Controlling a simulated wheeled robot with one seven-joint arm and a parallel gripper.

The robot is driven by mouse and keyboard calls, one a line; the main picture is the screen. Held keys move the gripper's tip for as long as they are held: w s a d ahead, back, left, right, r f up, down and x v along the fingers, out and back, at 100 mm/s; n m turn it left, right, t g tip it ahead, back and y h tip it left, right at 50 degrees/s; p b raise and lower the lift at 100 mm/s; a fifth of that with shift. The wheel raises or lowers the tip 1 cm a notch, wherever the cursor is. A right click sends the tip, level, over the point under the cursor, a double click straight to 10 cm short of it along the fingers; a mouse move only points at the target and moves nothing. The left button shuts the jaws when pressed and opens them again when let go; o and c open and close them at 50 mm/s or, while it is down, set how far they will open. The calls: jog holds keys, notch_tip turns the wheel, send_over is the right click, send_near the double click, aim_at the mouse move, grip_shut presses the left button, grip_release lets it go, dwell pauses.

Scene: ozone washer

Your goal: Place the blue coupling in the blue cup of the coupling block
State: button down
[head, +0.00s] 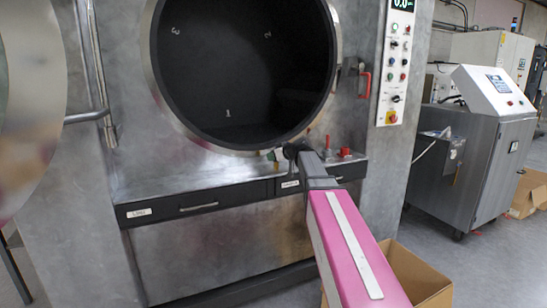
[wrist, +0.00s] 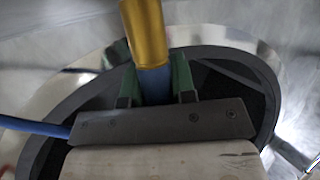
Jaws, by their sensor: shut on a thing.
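My gripper (wrist: 156,78) shows in the wrist view with its green fingers on both sides of the blue lower part of the coupling (wrist: 145,35). The coupling's brass-coloured barrel extends past the fingers to the top edge of the picture. A blue hose (wrist: 38,127) runs out to the left behind the palm. In the head view my gripper (head: 291,152) is small and dark, at the ledge below the round washer opening. The coupling cannot be made out there. I cannot make out the coupling block or its blue cup in either view.
The washer's dark round opening (head: 245,65) is above the ledge (head: 180,180). Red fittings (head: 345,152) stand on the ledge right of my gripper, below a red handle (head: 365,80). The open round door (head: 25,95) is at left. A cardboard box (head: 420,275) stands beside my arm.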

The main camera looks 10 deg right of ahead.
jog(key=shift+f, duration=0.15)
jog(key=c, duration=0.9)
grip_release()
jog(key=shift+c, duration=0.2)
jog(key=shift+s+d+r, duration=0.1)
jog(key=shift+s+r, duration=0.05)
jog(key=shift+r, duration=0.05)
jog(key=v, duration=1.1)
jog(key=shift+s, duration=0.3)
